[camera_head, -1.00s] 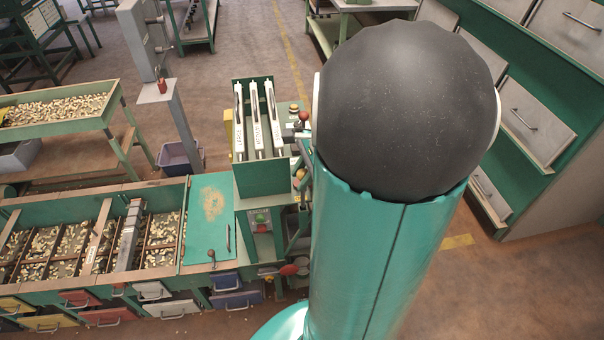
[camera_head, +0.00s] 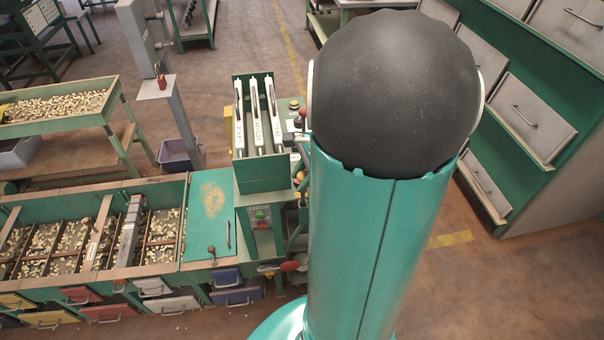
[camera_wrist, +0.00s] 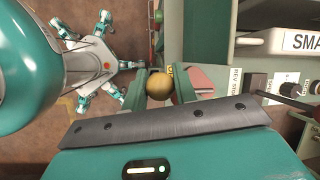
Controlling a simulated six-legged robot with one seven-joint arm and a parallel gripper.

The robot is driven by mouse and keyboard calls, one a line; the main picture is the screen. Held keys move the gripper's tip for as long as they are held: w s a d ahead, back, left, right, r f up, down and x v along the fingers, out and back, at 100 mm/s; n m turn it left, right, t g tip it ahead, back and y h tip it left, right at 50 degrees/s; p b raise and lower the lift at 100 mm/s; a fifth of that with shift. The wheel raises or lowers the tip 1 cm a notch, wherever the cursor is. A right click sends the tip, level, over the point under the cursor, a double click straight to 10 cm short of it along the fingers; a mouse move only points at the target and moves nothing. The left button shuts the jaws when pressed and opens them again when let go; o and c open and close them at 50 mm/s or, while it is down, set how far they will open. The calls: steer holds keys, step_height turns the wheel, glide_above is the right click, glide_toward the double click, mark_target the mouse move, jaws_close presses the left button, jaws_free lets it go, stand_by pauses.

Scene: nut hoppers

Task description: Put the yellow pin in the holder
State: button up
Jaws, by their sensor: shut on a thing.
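In the wrist view my gripper (camera_wrist: 159,88) has its two green fingers closed on a small yellowish ball-shaped head, which looks like the top of the yellow pin (camera_wrist: 158,88). The rest of the pin is hidden below the head. In the head view my own arm covers much of the middle, and my gripper cannot be made out there. I cannot clearly pick out the holder in either view.
A green box with several white-labelled slats (camera_head: 262,178) stands left of my arm. Hopper trays (camera_head: 85,262) lie at left. In the wrist view, a dark lever (camera_wrist: 292,100) and labelled panels are at right.

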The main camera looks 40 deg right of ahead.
steer(key=shift+f, duration=2.85)
